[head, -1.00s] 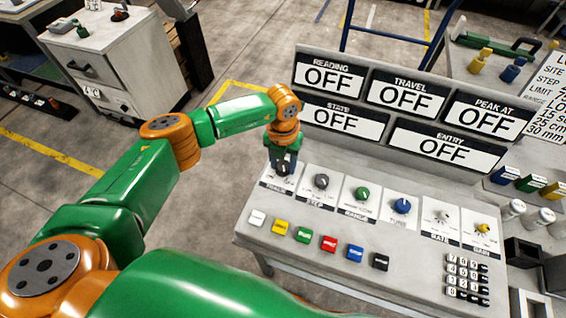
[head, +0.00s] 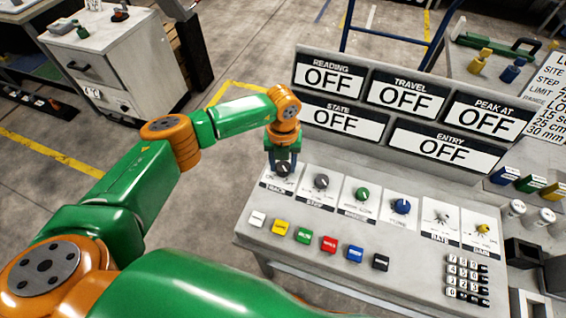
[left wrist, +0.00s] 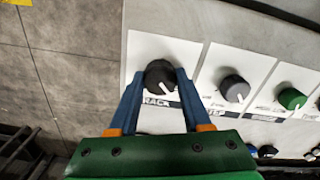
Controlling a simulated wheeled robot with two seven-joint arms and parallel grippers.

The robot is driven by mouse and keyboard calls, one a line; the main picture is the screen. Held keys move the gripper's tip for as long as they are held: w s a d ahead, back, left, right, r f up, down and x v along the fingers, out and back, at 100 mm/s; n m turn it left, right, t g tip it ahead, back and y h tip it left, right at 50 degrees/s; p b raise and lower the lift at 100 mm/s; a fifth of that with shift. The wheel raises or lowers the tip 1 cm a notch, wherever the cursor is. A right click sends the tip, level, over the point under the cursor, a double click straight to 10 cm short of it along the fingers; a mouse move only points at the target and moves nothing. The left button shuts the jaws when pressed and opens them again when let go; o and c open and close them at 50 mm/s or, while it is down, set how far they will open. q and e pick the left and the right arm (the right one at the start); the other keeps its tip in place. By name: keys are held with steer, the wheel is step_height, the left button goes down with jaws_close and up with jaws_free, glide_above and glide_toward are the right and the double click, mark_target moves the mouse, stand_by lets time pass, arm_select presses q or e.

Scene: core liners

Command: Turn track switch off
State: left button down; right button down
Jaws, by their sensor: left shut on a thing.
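The track switch is a dark round knob (head: 282,169) with a white pointer line, on the leftmost white plate of the console, labelled TRACK. In the left wrist view the knob (left wrist: 160,78) sits between my two blue fingers, its pointer line toward the lower right. My left gripper (head: 283,166) reaches down over the console's left end and is shut on this knob. It also shows in the left wrist view (left wrist: 158,82). The fingers hide part of the plate's printing. My right gripper is not in view.
To the right are the grey STEP knob (head: 321,181), green RANGE knob (head: 362,194) and blue knob (head: 402,206). A row of coloured buttons (head: 304,235) lies in front. The display panels (head: 330,80) behind all read OFF. A keypad (head: 467,278) is at the right.

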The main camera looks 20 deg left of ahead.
mark_target(283, 165)
arm_select(q)
steer(key=shift+c, duration=1.8)
jaws_free()
step_height(283, 165, up, 6)
steer(key=shift+w+r+b, duration=0.1)
steer(key=shift+r+b, duration=0.05)
steer(key=shift+b, duration=0.8)
steer(key=shift+r, duration=0.45)
steer(key=shift+f, duration=0.1)
